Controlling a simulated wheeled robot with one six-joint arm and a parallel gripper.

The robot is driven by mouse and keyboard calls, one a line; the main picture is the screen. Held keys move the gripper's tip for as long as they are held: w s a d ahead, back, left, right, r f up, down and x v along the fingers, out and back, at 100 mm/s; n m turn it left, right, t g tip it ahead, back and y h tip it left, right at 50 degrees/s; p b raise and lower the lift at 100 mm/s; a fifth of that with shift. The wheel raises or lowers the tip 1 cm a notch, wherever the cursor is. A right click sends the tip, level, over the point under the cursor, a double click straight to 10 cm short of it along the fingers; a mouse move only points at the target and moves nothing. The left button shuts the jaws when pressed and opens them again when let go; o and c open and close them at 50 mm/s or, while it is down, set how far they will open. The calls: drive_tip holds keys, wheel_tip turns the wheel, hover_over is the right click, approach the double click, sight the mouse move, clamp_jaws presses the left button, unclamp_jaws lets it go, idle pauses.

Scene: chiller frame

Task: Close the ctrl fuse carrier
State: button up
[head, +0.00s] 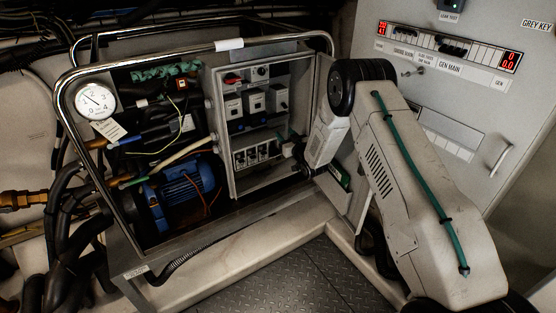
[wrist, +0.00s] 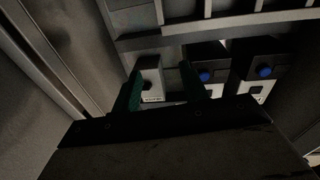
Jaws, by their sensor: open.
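My gripper (wrist: 163,86) is open, with its two green fingers apart. In the wrist view a pale grey block (wrist: 151,84) with a small dark round spot and an unreadable label shows between the fingertips. I cannot tell whether the fingers touch it. The labels are too small to tell which part is the ctrl fuse carrier. In the head view my gripper (head: 287,140) is at the right side of the open control box (head: 220,150), partly hidden by my arm. Rows of small units (head: 254,101) sit inside the box.
Two dark units with blue buttons (wrist: 206,77) stand right of the grey block in the wrist view. A lower row of modules (head: 257,153) sits in the box. A metal tube frame (head: 160,53), gauge (head: 95,101) and blue motor (head: 183,190) are left. A panel cabinet (head: 440,100) stands right.

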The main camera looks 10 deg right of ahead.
sight(279, 157)
drive_tip(key=s+a+f+t+y, duration=0.1)
drive_tip(key=s+f+t+y, duration=0.15)
drive_tip(key=f, duration=0.45)
drive_tip(key=s+f+t+y, duration=0.1)
drive_tip(key=s+f, duration=0.3)
drive_tip(key=f, duration=0.3)
drive_tip(key=shift+n, duration=0.3)
drive_tip(key=x, duration=0.7)
drive_tip(key=shift+w+a+f, duration=0.1)
drive_tip(key=shift+w, duration=0.05)
